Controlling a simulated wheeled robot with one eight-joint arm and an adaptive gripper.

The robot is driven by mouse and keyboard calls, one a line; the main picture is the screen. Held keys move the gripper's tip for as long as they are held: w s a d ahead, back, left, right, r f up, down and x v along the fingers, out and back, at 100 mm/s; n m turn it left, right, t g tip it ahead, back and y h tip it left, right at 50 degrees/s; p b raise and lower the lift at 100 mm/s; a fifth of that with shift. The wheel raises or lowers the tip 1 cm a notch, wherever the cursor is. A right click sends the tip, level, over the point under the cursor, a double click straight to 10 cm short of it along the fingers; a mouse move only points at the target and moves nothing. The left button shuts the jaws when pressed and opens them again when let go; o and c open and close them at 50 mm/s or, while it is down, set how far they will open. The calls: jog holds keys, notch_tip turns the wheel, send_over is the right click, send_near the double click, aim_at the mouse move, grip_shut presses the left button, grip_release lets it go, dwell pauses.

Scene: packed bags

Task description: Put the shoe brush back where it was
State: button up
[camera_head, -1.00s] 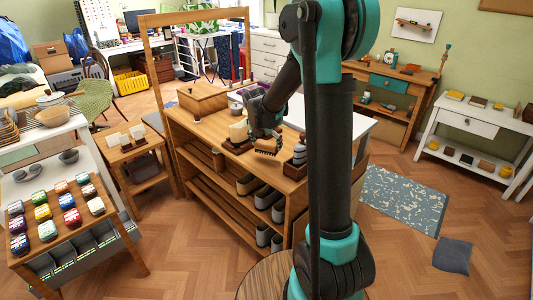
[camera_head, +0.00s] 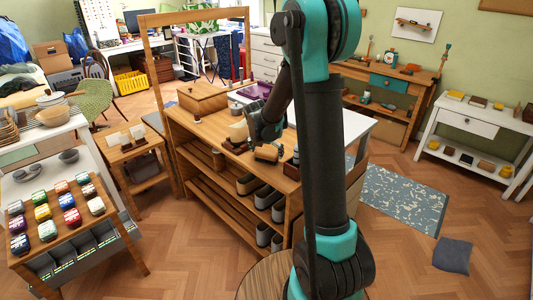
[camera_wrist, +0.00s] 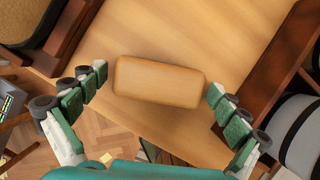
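The shoe brush (camera_wrist: 159,82) is a light wooden block with rounded corners. In the wrist view it lies across the space between my fingertips, above the wooden top of the bench. In the head view the brush (camera_head: 267,153) is near the bench's front edge, under my gripper (camera_head: 262,138). My gripper (camera_wrist: 157,84) has one finger at each end of the brush, with a narrow gap at the left end and a smaller one at the right. The bristles are hidden in the wrist view. Whether the brush fully rests on the bench top is hard to tell.
The bench top (camera_head: 205,127) carries a wooden box (camera_head: 203,99) and a dark wooden tray (camera_head: 236,147) beside the brush. In the wrist view, a dark-walled holder (camera_wrist: 272,62) stands close on the right. The bench's front edge and the floor lie just beyond the brush.

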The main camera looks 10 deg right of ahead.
jog(key=v, duration=1.2)
jog(key=s+d+f+m, duration=0.2)
jog(key=s+f+m, duration=0.1)
jog(key=s+m, duration=0.5)
jog(key=s+d+f+m+y, duration=0.1)
jog(key=s+f+m, duration=0.3)
jog(key=s+m, duration=0.5)
jog(key=s+d+f+m+y, duration=0.1)
jog(key=s+d+f+m, duration=0.2)
jog(key=s+m, duration=0.6)
jog(key=m, duration=0.3)
jog(key=shift+s+d+f+m, duration=0.15)
jog(key=shift+d+f+m, duration=0.05)
jog(key=shift+m, duration=0.1)
